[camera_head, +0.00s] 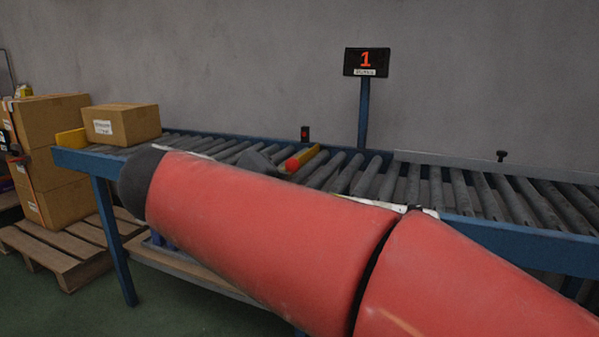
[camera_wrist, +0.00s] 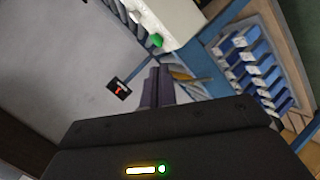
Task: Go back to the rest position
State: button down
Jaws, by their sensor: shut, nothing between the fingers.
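My gripper (camera_wrist: 157,88) shows in the wrist view with its two dark fingers together and nothing between them. It points out over open space, with a grey wall to the left and a blue frame to the right. In the head view my large red arm crosses the lower middle and right, in front of the roller conveyor (camera_head: 480,190). A small dark shape shows just above the arm there, and I cannot tell whether it is my gripper. No sock is clearly visible.
A cardboard box (camera_head: 122,125) sits on the conveyor's left end. Stacked boxes (camera_head: 50,160) stand on a wooden pallet (camera_head: 65,245). A black sign (camera_head: 366,62) reading 1 stands behind. The wrist view shows a white unit with a green button (camera_wrist: 156,41) and a blue rack (camera_wrist: 250,70).

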jog(key=s+d+f+g+y+p, duration=0.1)
jog(key=s+d+f+g+p, duration=0.2)
jog(key=d, duration=0.7)
jog(key=s+d+f+m+g+y+p, duration=0.2)
jog(key=s+d+f+m+y, duration=0.3)
jog(key=s+d+f, duration=0.3)
jog(key=s+f+y, duration=0.1)
jog(key=s+f, duration=0.3)
jog(key=s, duration=0.2)
jog(key=shift+d+f+m+p, duration=0.3)
jog(key=shift+m+p, duration=0.1)
